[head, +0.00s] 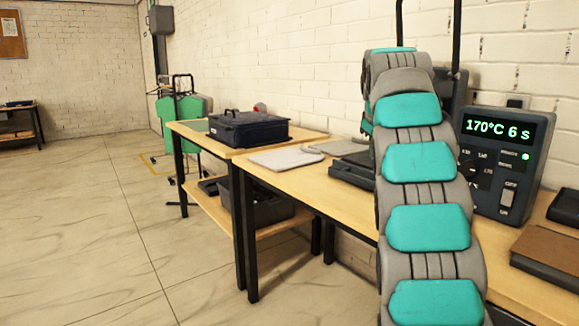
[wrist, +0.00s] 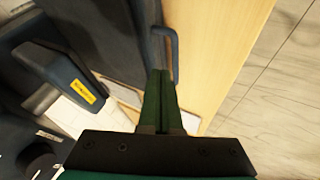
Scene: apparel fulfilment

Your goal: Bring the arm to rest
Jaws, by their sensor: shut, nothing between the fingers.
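My gripper (wrist: 160,76) shows in the wrist view with its two green fingers shut together and nothing between them. Past its fingertips are a dark bent handle (wrist: 176,60) and the pale wood table (wrist: 206,45). I cannot tell whether the fingers touch anything. In the head view my grey and teal arm rises in the right half and covers part of the table (head: 298,186) behind it. My gripper itself is hidden in that view.
A control box (head: 505,160) reading 170°C 6 s stands right of my arm, beside a brown pad (head: 548,256). Folded grey cloth (head: 286,158) lies on the table. A dark toolbox (head: 248,130) stands farther back.

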